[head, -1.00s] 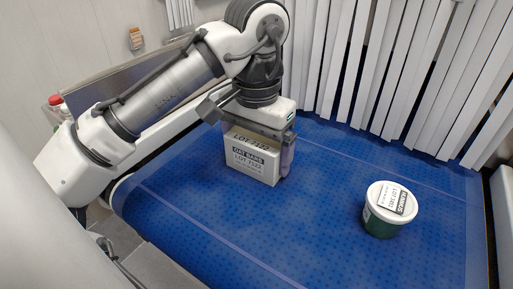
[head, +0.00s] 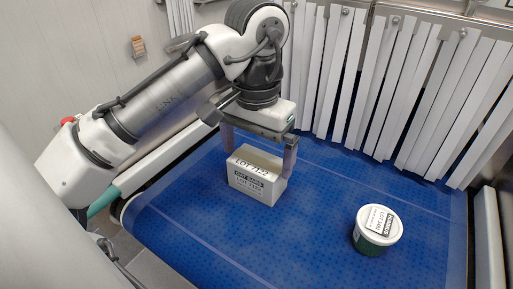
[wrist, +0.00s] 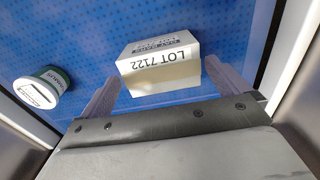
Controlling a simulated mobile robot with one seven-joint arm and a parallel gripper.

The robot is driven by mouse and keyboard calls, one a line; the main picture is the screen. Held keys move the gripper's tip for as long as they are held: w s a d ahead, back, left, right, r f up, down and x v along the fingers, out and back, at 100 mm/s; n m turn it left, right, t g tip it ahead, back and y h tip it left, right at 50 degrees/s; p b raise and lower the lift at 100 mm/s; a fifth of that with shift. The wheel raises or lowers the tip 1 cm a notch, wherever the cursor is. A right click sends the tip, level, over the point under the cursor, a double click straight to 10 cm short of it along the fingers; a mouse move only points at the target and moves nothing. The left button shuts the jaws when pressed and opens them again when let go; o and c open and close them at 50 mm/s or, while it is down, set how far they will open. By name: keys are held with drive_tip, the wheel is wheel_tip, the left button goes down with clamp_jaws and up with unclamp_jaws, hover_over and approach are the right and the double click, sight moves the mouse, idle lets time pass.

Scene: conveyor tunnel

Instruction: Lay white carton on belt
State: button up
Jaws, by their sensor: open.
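The white carton (head: 256,178), marked OAT BARS and LOT 7122, rests on the blue belt (head: 300,240) under my gripper. In the wrist view the carton (wrist: 160,66) sits between and just beyond the fingertips. My gripper (head: 258,152) is open, with one finger at each end of the carton. In the wrist view my gripper (wrist: 160,80) shows a gap between its fingers and the carton. The carton's far side is hidden in the head view.
A green tub with a white lid (head: 377,230) stands on the belt at the right; the wrist view shows this tub (wrist: 40,90) at the left. White strip curtains (head: 400,90) hang along the back. The belt's front middle is clear.

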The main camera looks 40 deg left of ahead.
sight(256, 163)
wheel_tip(256, 163, up, 7)
drive_tip(key=p, duration=0.6)
drive_tip(key=shift+p, duration=0.3)
drive_tip(key=shift+s, duration=0.15)
